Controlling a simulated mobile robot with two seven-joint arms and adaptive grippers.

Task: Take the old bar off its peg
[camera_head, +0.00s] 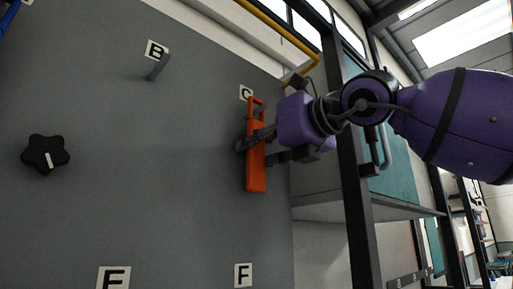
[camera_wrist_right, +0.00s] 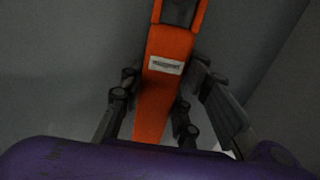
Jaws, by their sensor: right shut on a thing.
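An orange bar (camera_head: 257,160) hangs upright in front of the grey panel (camera_head: 150,200), just below the label C (camera_head: 246,93). A loop at its upper end lies close to that label. Whether the loop is still around a peg cannot be told. My right gripper (camera_head: 256,143) comes in from the right and is shut on the bar near its middle. In the right wrist view the orange bar (camera_wrist_right: 167,75) with a small white label runs between the fingers. My left gripper is not in view.
A bare grey peg (camera_head: 158,66) sticks out under label B (camera_head: 157,49). A black star knob (camera_head: 45,154) sits on the panel's left. Labels E (camera_head: 113,278) and F (camera_head: 243,275) are below. A dark upright post (camera_head: 357,220) stands right of the panel.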

